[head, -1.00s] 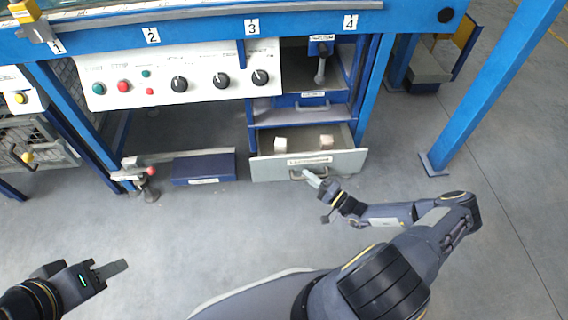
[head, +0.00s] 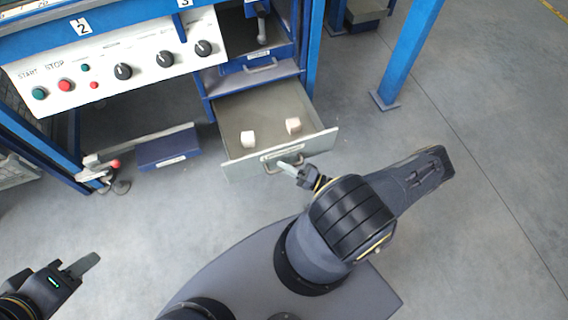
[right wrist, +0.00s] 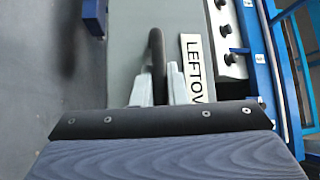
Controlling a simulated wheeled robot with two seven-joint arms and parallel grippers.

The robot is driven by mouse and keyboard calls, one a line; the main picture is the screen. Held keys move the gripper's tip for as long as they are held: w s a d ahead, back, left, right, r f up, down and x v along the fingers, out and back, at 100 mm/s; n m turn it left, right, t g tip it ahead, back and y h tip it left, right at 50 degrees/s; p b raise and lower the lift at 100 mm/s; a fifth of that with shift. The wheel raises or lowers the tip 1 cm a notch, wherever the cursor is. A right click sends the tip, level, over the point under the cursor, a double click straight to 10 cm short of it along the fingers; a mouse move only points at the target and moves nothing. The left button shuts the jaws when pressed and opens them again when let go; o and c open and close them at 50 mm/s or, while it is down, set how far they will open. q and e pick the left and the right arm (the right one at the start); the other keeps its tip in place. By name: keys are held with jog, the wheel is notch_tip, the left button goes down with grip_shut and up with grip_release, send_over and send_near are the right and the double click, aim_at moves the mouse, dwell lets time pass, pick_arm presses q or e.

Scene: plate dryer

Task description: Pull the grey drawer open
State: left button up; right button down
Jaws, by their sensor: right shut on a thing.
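The grey drawer (head: 238,170) stands well open below the blue drawers in the head view, with two small pale blocks, one on the left (head: 248,139) and one on the right (head: 293,125), inside. Its handle (head: 272,169) is on the front; in the right wrist view the dark handle bar (right wrist: 157,60) lies between the fingers, beside a label reading "LEFTOV" (right wrist: 193,68). My right gripper (head: 289,167) is shut on this handle; its fingers also show in the right wrist view (right wrist: 158,88). My left gripper (head: 78,268) is away at the lower left, empty; its finger gap is unclear.
A control panel (head: 110,70) with buttons and knobs is left of the drawers. A dark blue box (head: 168,147) is on the floor left of the drawer. A blue post (head: 408,55) stands at the right. The floor before the drawer is clear.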

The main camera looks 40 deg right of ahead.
jog(key=c, duration=1.7)
grip_release()
jog(key=v, duration=0.8)
jog(key=shift+a+p, duration=0.1)
jog(key=shift+p, duration=0.3)
jog(key=shift+w, duration=0.1)
